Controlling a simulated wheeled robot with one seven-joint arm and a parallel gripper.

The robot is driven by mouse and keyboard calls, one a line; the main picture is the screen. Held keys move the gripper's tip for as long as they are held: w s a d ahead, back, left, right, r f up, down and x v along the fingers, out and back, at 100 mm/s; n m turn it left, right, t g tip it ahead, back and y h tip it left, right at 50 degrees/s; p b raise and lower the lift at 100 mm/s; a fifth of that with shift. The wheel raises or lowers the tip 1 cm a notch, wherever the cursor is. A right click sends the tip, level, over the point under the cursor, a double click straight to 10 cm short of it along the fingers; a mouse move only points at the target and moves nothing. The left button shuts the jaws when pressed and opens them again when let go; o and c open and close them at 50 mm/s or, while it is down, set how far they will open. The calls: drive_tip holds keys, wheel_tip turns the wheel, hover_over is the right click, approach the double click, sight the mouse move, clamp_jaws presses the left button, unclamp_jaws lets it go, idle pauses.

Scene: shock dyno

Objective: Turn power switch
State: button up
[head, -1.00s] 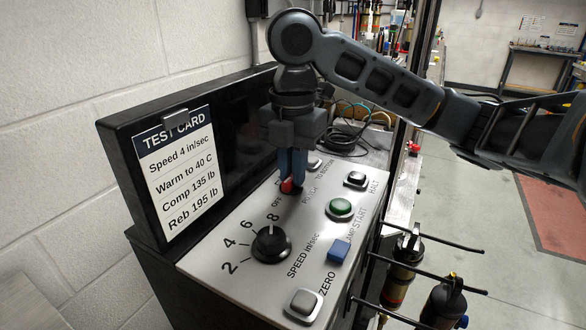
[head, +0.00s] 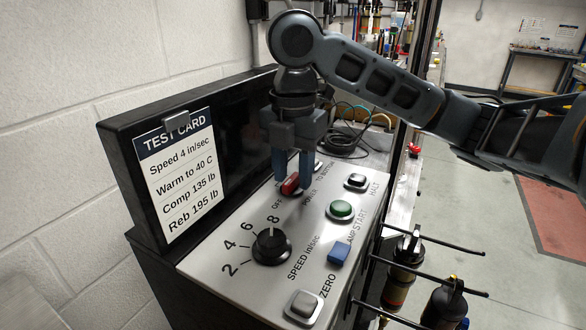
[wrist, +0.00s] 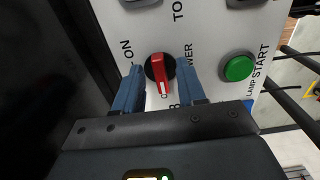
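The power switch is a red knob on a dark round base (head: 290,185) on the grey control panel (head: 225,262). It also shows in the wrist view (wrist: 160,68), where its white-marked end points down toward a partly hidden label starting with O; the ON label is up and to its left. My gripper (head: 291,172) is over the switch, pointing down. In the wrist view my gripper (wrist: 159,72) has its blue fingers spread, one on each side of the red knob, with visible gaps.
A black housing with a test card (head: 178,170) stands behind at left.

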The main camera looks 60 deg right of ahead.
sight(293, 176)
wheel_tip(293, 176, up, 8)
drive_tip(key=shift+f+p, duration=0.15)
drive_tip(key=shift+p, duration=0.15)
idle(0.6)
